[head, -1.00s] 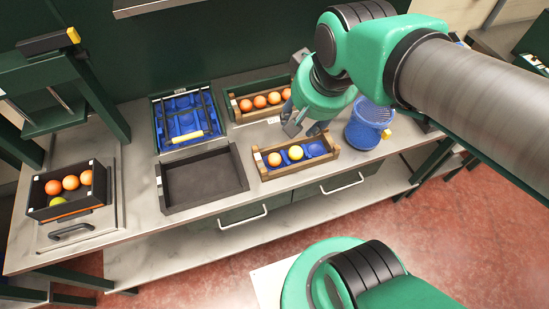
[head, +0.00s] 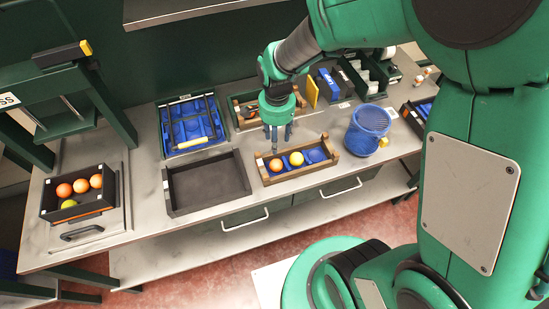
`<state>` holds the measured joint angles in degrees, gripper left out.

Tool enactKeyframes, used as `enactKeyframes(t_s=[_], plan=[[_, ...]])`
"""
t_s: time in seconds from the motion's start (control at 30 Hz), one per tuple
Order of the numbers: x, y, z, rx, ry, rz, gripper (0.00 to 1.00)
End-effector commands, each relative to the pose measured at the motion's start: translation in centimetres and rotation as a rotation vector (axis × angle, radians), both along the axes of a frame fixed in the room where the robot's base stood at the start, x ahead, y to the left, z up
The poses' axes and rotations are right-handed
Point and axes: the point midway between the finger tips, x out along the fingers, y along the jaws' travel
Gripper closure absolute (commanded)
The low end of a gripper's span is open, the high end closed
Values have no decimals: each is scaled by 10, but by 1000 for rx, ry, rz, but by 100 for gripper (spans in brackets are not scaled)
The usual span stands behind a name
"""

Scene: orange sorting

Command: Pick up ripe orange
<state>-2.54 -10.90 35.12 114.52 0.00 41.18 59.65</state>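A ripe-looking orange (head: 276,164) and a yellower fruit (head: 296,158) sit in the left and middle part of the front wooden crate (head: 295,178), which has a blue lining. My gripper (head: 280,140) points down just above and behind this crate. Its dark fingers look spread apart, with nothing seen between them. The rear wooden crate (head: 236,116) is largely hidden behind my gripper and arm. A black bin (head: 76,212) at the left holds several oranges (head: 64,190) and one yellow-green fruit (head: 68,204).
An empty dark tray (head: 207,182) lies left of the front crate. A blue-lined tray (head: 190,125) with a yellow-handled tool is behind it. A blue mesh basket (head: 367,130) stands to the right. Small boxes (head: 335,84) crowd the back right.

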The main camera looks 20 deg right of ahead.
Motion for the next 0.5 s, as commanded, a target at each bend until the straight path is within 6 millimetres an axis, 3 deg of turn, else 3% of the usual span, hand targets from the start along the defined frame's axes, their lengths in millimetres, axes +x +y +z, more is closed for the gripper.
enactKeyframes(t_s=[0.5], plan=[[0, 0, -8, 0, 4, -3, 55]])
